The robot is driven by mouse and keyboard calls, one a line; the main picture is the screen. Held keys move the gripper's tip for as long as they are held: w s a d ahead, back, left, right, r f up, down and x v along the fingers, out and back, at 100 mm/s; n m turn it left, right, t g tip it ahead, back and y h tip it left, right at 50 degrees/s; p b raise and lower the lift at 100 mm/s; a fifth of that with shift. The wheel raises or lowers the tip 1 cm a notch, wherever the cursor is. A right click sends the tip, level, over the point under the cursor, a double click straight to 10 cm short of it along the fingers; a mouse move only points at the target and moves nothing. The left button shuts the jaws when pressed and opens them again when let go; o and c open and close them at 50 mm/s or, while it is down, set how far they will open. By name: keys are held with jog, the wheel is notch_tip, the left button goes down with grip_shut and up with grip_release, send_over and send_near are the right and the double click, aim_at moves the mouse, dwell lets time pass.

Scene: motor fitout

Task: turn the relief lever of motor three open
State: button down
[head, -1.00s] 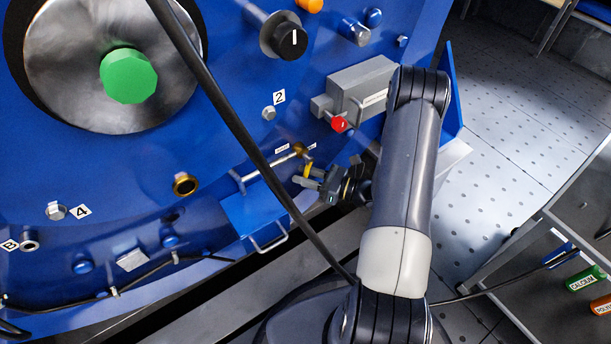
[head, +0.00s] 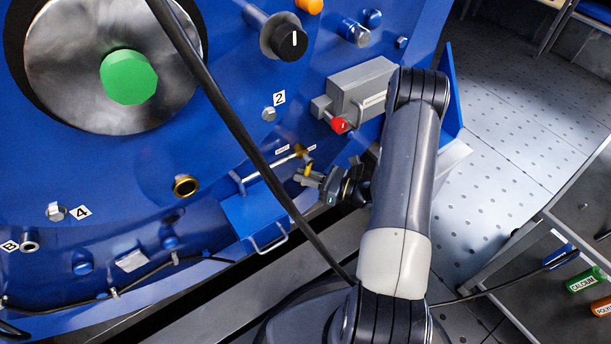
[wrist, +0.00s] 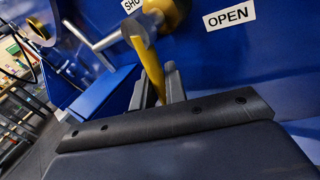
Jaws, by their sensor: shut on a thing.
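The yellow relief lever (wrist: 149,68) hangs from a brass hub (wrist: 168,12) on a grey pipe, between a SHUT label (wrist: 131,4) at left and an OPEN label (wrist: 228,16) at right. The lever points down and slightly right in the wrist view. It also shows small in the head view (head: 309,166). My gripper (wrist: 157,88) is shut on the lever's lower part, with a finger on each side. In the head view my gripper (head: 306,177) is at the blue casing. The lever's tip is hidden between the fingers.
A blue box with a wire handle (head: 257,216) sits left of the lever. A grey box with a red knob (head: 340,124) is above. A black cable (head: 232,122) crosses the head view. A cart with labelled bottles (head: 585,280) stands at right.

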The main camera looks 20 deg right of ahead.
jog(key=shift+w+d+f+n+g+h, duration=0.1)
jog(key=shift+w+d+n+g+h, duration=0.1)
jog(key=shift+d+n+h, duration=0.35)
jog(key=shift+w+d+f+n+g+h, duration=0.1)
jog(key=shift+d+n+g+h, duration=0.15)
jog(key=shift+n, duration=0.5)
jog(key=c, duration=1.5)
grip_release()
jog(key=shift+r, duration=0.1)
jog(key=p+v, duration=0.2)
jog(key=v, duration=0.8)
jog(key=shift+s+d, duration=0.2)
jog(key=shift+s, duration=0.2)
